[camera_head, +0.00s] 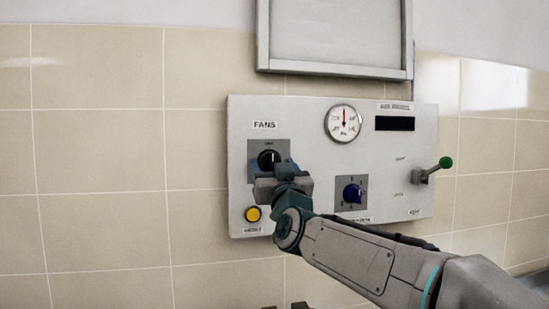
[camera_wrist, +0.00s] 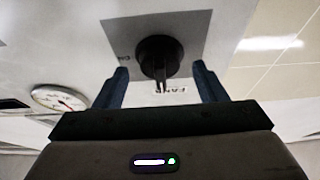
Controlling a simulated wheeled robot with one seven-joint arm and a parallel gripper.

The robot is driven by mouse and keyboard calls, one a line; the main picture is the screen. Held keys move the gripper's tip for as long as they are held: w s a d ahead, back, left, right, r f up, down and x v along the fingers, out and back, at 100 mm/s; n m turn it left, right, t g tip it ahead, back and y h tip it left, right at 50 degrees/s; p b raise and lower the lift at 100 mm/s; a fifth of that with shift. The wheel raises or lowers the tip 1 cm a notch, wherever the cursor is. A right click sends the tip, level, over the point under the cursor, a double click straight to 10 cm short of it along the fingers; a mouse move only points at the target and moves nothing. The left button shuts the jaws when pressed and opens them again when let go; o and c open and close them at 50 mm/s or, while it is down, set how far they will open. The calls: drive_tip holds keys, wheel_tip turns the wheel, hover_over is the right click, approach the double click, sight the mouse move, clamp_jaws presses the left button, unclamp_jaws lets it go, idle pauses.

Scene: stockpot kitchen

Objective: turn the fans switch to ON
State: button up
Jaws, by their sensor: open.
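The fans switch is a round black knob (camera_head: 267,158) on a dark grey square plate (camera_head: 254,147), under the label FANS, at the left of the wall panel. My gripper (camera_head: 283,166) is right in front of it and hides part of the plate. In the wrist view the knob (camera_wrist: 158,52) sits between the two open fingers of my gripper (camera_wrist: 161,72), with a gap on each side. A narrow ridge on the knob points toward the FANS label there. The small position marks are too blurred to read.
The light grey panel (camera_head: 300,118) also holds a gauge (camera_head: 343,123), a dark display (camera_head: 394,123), a blue knob (camera_head: 352,193), a yellow button (camera_head: 253,214) and a green-tipped lever (camera_head: 445,162). A framed board (camera_head: 335,35) hangs above. Tiled wall is bare to the left.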

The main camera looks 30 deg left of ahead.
drive_tip(key=shift+w+a+r, duration=0.25)
drive_tip(key=shift+w+a, duration=0.15)
drive_tip(key=shift+w, duration=0.1)
